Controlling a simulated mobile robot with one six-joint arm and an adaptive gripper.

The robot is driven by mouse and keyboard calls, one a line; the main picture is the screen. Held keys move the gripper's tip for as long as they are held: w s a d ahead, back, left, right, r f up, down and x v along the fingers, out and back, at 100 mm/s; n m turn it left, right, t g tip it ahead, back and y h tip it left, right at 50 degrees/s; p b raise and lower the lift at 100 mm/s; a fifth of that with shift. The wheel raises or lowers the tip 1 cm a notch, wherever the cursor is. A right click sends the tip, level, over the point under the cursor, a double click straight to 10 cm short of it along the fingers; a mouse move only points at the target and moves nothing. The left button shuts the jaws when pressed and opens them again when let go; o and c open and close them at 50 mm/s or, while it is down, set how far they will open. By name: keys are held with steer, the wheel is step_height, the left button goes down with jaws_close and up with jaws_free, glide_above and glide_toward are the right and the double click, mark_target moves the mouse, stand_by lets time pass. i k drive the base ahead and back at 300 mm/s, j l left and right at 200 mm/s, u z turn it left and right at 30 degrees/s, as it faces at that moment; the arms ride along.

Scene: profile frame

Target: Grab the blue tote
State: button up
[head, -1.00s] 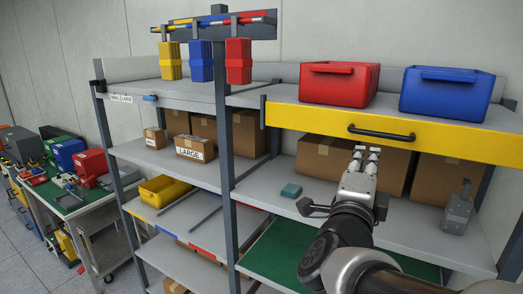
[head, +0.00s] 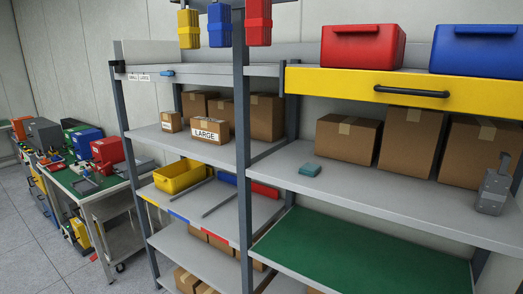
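A large blue tote (head: 478,49) with a handle on its front stands at the top right, above the yellow drawer front (head: 410,88). The right edge of the picture cuts it off. A red tote (head: 362,46) of similar shape stands to its left, with a gap between them. A smaller blue container (head: 219,26) hangs at the top between a yellow one and a red one. My gripper is not in this view, so its place and state do not show.
Cardboard boxes (head: 346,138) and a grey metal device (head: 494,187) stand on the shelf below the drawer. A small teal item (head: 309,169) lies near its left end. A shelf post (head: 243,150) rises left of centre. Floor (head: 50,255) is clear at lower left.

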mark_target(482, 51)
steer(key=z, duration=1.05)
steer(key=i+l+z, duration=0.2)
steer(key=i+l, duration=0.15)
steer(key=i+l+z, duration=0.2)
steer(key=i, duration=0.4)
steer(key=l, duration=0.1)
